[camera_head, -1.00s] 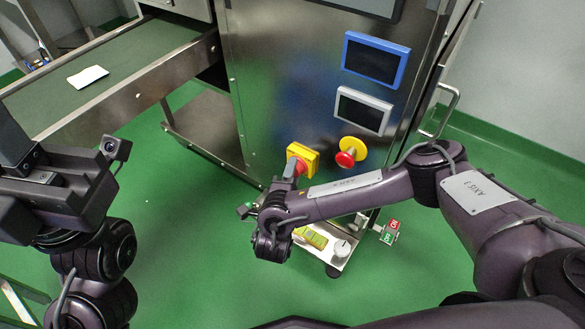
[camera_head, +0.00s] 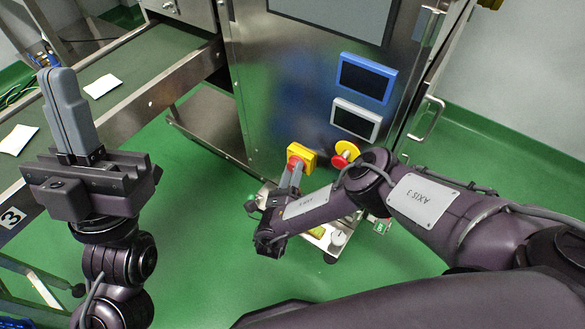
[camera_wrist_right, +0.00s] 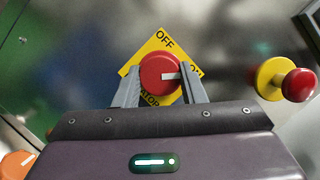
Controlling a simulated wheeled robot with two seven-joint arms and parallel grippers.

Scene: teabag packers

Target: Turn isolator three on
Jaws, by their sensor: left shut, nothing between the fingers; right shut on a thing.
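The isolator is a red rotary knob (camera_wrist_right: 159,74) on a yellow plate (camera_wrist_right: 133,64) on the steel cabinet. In the right wrist view the plate reads OFF at the top, with a partly hidden word at the right. The white mark on the knob points right, toward that word. My right gripper (camera_wrist_right: 158,88) is shut on the knob, one finger on each side. In the head view my right gripper (camera_head: 291,176) reaches the knob (camera_head: 292,163) and yellow plate (camera_head: 303,153) from below. My left gripper (camera_head: 62,72) is shut and empty, far left of the isolator.
A red button on a yellow base (camera_head: 345,152) sits right of the isolator, close to my right arm. Blue-framed (camera_head: 366,77) and grey-framed (camera_head: 356,119) screens are above. A conveyor (camera_head: 135,72) with white packets (camera_head: 102,86) is at left. A number 3 label (camera_head: 11,217) shows nearby.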

